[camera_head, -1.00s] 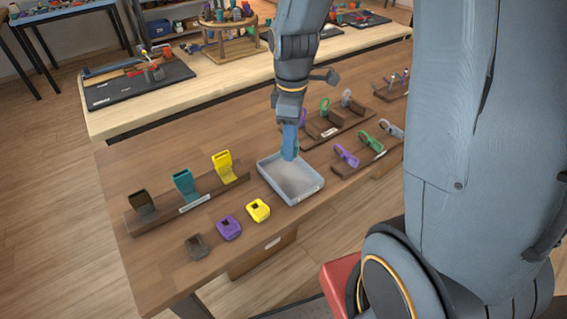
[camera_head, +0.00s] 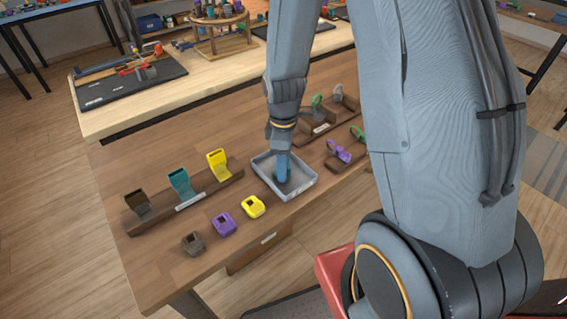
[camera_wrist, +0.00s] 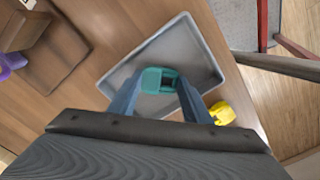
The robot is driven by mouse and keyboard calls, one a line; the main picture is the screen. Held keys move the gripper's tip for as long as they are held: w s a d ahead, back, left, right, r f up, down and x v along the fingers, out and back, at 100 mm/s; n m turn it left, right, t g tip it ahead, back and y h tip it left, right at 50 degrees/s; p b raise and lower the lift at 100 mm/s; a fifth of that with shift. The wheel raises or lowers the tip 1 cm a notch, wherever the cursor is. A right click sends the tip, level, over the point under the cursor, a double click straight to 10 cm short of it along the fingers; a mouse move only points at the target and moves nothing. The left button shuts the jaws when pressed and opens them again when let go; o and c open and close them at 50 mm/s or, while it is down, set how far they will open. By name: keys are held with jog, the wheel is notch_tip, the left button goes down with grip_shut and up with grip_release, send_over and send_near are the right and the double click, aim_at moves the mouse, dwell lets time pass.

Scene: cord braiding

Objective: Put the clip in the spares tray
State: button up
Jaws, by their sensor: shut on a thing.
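A teal clip (camera_wrist: 158,80) is between the fingertips of my gripper (camera_wrist: 160,88) in the wrist view. My gripper (camera_head: 283,176) is shut on it and points down into the grey tray (camera_head: 306,187) in the head view. The clip shows there only as a small dark teal patch at the fingertips. In the wrist view the clip is over the floor of the tray (camera_wrist: 205,65), inside its walls. I cannot tell whether the clip touches the tray floor.
Left of the tray, a wooden rack (camera_head: 215,190) holds brown, teal and yellow clips upright. A yellow clip (camera_head: 253,207), a purple clip (camera_head: 223,224) and a brown clip (camera_head: 194,243) lie in front of it. Racks with looped pieces, including a purple one (camera_head: 338,151), stand to the right.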

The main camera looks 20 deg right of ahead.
jog(key=o, duration=1.1)
jog(key=shift+f, duration=0.1)
notch_tip(320, 180, up, 12)
jog(key=b, duration=0.2)
jog(key=s+m+t, duration=0.1)
jog(key=s+m, duration=0.8)
jog(key=m, duration=0.3)
jog(key=shift+s+m, duration=0.2)
jog(key=shift+m, duration=0.1)
